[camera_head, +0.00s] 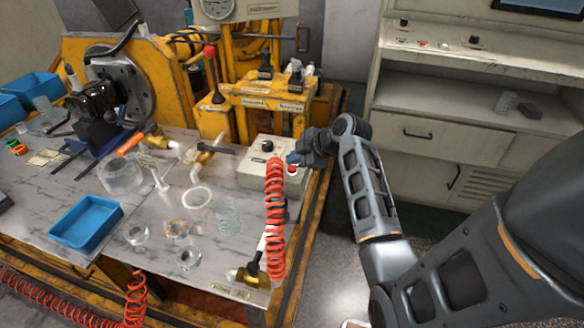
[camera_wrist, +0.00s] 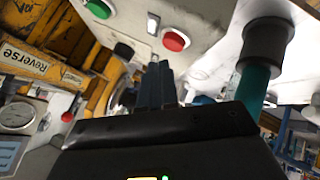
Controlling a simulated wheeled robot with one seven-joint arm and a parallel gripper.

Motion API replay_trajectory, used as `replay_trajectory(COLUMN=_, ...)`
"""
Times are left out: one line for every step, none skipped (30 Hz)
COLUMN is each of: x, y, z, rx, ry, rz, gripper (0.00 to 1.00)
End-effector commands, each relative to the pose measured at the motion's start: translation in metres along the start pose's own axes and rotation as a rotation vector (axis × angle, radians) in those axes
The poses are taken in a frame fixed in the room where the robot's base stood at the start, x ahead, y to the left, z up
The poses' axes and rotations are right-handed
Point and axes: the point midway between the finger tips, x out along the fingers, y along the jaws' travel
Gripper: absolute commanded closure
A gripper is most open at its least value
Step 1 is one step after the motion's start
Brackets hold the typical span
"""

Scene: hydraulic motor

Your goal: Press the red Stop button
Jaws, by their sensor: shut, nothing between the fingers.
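The red button (camera_head: 292,169) sits on the right part of a pale control box (camera_head: 250,178) at the right end of the workbench. It also shows clearly in the wrist view (camera_wrist: 175,40), with a green button (camera_wrist: 101,8) and a black knob (camera_wrist: 123,50) to its left. My gripper (camera_head: 293,158) is at the box, close to the red button. In the wrist view its dark fingers (camera_wrist: 157,66) are shut and empty, with their tips just below the red button in the picture. I see no clear contact; the exact gap cannot be told.
A red coiled hose (camera_head: 275,225) hangs in front of the box, near my gripper. Levers on a yellow frame (camera_head: 265,95) stand behind it. Clear cups, rings and a blue tray (camera_head: 86,222) lie on the bench (camera_head: 50,195). A pale cabinet (camera_head: 440,140) stands to the right.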

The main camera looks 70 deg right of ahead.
Motion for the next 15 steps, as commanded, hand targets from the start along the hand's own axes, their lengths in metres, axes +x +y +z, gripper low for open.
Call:
replay_trajectory(x=-0.004, y=0.003, z=-0.003, rx=0.0, ry=0.0, rz=0.001, gripper=1.0)
replay_trajectory(x=-0.006, y=0.004, z=-0.004, rx=0.0, ry=0.0, rz=0.001, gripper=1.0)
replay_trajectory(x=-0.009, y=0.006, z=-0.006, rx=0.0, ry=0.0, rz=0.001, gripper=1.0)
replay_trajectory(x=-0.011, y=0.008, z=-0.008, rx=-0.001, ry=0.0, rz=0.001, gripper=1.0)
replay_trajectory(x=-0.013, y=0.009, z=-0.009, rx=-0.001, ry=0.0, rz=0.001, gripper=1.0)
replay_trajectory(x=-0.015, y=0.011, z=-0.011, rx=-0.001, ry=0.0, rz=0.001, gripper=1.0)
replay_trajectory(x=-0.017, y=0.013, z=-0.013, rx=-0.001, ry=0.0, rz=0.001, gripper=1.0)
replay_trajectory(x=-0.019, y=0.014, z=-0.014, rx=-0.001, ry=0.0, rz=0.001, gripper=1.0)
replay_trajectory(x=-0.022, y=0.016, z=-0.016, rx=-0.001, ry=0.0, rz=0.001, gripper=1.0)
replay_trajectory(x=-0.024, y=0.017, z=-0.017, rx=-0.001, ry=0.0, rz=0.001, gripper=1.0)
replay_trajectory(x=-0.025, y=0.019, z=-0.018, rx=-0.001, ry=0.0, rz=0.001, gripper=1.0)
replay_trajectory(x=-0.028, y=0.021, z=-0.02, rx=-0.001, ry=0.0, rz=0.001, gripper=1.0)
replay_trajectory(x=-0.03, y=0.022, z=-0.022, rx=-0.001, ry=0.0, rz=0.001, gripper=1.0)
replay_trajectory(x=-0.031, y=0.023, z=-0.023, rx=0.0, ry=0.0, rz=0.001, gripper=1.0)
replay_trajectory(x=-0.033, y=0.024, z=-0.024, rx=0.0, ry=0.0, rz=0.001, gripper=1.0)
